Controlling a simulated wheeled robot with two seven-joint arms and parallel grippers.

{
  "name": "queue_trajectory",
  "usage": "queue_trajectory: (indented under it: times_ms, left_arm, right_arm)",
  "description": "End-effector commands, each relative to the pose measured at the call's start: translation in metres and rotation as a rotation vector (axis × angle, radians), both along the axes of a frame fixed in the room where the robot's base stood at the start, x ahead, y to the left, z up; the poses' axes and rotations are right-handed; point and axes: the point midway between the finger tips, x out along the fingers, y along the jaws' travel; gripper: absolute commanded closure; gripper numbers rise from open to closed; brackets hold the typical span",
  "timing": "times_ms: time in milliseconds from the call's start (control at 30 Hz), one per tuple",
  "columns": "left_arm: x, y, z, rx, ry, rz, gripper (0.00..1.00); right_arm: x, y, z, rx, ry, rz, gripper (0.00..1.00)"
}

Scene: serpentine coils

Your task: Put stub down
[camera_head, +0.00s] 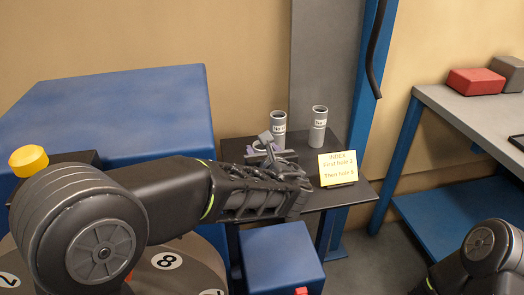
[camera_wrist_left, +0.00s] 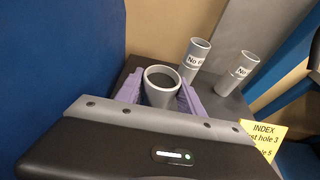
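The stub (camera_wrist_left: 161,87) is a short grey hollow tube with a dark opening, seen in the left wrist view. My left gripper (camera_wrist_left: 160,95) has purple fingers on both sides of it, apparently closed against its wall. In the head view the left gripper (camera_head: 262,150) shows small beyond my dark forearm, over the dark shelf (camera_head: 366,192). The stub's lower end is hidden, so I cannot tell whether it touches the shelf. My right gripper is out of view; only part of that arm shows at lower right.
Two grey tubes with white "No" labels stand upright behind the gripper, one left (camera_head: 278,128) and one right (camera_head: 319,128). A yellow INDEX card (camera_head: 338,168) stands on the shelf's right part. A blue box (camera_head: 282,258) is below; a grey table (camera_head: 450,103) is at right.

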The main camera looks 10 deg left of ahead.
Motion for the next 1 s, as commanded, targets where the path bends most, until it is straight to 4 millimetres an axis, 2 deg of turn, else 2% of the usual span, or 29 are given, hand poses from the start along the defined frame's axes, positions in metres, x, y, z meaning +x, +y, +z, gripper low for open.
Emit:
queue_trajectory:
  times_ms: [33, 233, 567, 767, 1000]
  left_arm:
    - [0.000, 0.000, 0.000, 0.000, 0.000, 0.000, 0.50]
    - [0.000, 0.000, 0.000, 0.000, 0.000, 0.000, 0.35]
    - [0.000, 0.000, 0.004, 0.000, 0.000, 0.000, 0.35]
    - [-0.020, -0.009, 0.011, -0.001, -0.002, -0.003, 0.35]
    - [-0.063, -0.028, 0.027, -0.002, -0.001, -0.004, 0.35]
  right_arm:
    - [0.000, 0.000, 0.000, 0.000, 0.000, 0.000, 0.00]
    - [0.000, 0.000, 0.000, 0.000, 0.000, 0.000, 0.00]
    - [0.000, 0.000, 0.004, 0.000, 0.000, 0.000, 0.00]
    - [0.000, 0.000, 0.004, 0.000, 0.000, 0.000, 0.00]
    - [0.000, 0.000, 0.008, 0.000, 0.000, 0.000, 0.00]
